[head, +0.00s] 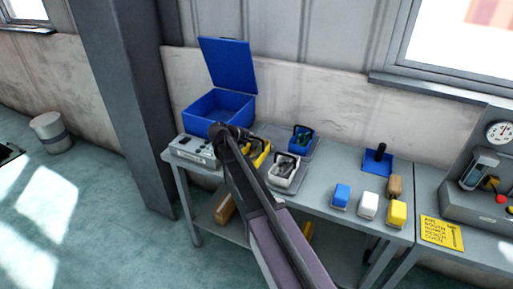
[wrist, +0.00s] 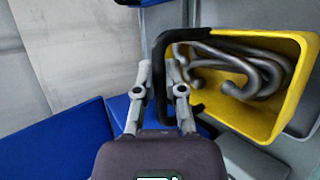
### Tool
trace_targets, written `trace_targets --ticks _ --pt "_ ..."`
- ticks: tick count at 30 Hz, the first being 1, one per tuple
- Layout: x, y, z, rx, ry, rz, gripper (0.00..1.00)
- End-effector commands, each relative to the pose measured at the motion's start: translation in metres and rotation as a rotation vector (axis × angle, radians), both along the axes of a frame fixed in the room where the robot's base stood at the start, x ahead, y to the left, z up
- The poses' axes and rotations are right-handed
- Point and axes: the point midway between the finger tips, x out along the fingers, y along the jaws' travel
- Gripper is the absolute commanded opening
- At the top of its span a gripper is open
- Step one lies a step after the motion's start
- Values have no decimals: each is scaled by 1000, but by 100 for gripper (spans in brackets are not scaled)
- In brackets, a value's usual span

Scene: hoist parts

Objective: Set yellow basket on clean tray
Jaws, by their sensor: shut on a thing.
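The yellow basket (wrist: 258,120) has a black handle (wrist: 160,95) and holds grey curved metal parts. In the wrist view my gripper (wrist: 163,78) is shut on that handle, with the basket to its right. I cannot tell whether the basket touches the bench. No tray is clearly marked as clean. A grey tray (head: 314,151) lies under a blue basket (head: 300,138).
An open blue box (head: 238,105) stands at the back left, beside a grey control panel (head: 190,154). A white basket (head: 283,172) is right of my arm. Blue, white and yellow blocks (head: 397,213) stand at the front right. The bench middle (head: 340,165) is bare.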

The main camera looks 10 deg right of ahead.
Motion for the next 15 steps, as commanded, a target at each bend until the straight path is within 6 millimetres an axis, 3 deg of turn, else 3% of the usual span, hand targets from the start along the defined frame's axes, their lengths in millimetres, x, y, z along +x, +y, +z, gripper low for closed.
trace_targets --ticks 8,15 --pt "0 0 -4 -2 -1 0 0" --pt "0 0 -22 -2 0 1 0"
